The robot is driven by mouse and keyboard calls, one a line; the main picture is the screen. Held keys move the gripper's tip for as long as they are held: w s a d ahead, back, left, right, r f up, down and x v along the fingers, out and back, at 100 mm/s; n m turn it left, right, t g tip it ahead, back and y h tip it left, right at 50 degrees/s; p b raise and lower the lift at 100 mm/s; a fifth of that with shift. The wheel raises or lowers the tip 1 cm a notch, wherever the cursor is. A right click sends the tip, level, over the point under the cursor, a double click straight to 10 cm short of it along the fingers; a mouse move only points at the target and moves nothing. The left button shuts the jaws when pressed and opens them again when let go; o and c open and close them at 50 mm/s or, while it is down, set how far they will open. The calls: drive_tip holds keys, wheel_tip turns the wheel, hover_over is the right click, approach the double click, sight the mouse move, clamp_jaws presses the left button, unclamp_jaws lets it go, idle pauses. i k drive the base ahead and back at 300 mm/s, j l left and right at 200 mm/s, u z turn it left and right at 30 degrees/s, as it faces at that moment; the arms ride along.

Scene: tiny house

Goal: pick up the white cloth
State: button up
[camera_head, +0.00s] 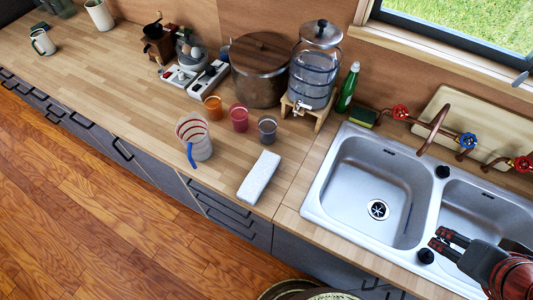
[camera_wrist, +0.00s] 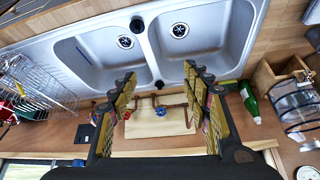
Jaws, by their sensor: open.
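The white cloth (camera_head: 259,177) lies as a folded, flat oblong on the wooden counter, close to its front edge and left of the sink. My gripper (camera_head: 440,241) is at the lower right in the head view, above the double sink and well to the right of the cloth. In the wrist view my gripper (camera_wrist: 158,77) shows its two fingers spread apart with nothing between them. I cannot make out the cloth in the wrist view.
A striped pitcher (camera_head: 194,138) and three small cups, one of them red (camera_head: 239,118), stand near the cloth. A large pot (camera_head: 262,70), a glass dispenser (camera_head: 314,66) and a green bottle (camera_head: 347,87) stand behind. The sink (camera_head: 372,185) has taps (camera_head: 433,130) at its back.

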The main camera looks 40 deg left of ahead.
sight(258, 179)
drive_tip(key=u, duration=1.95)
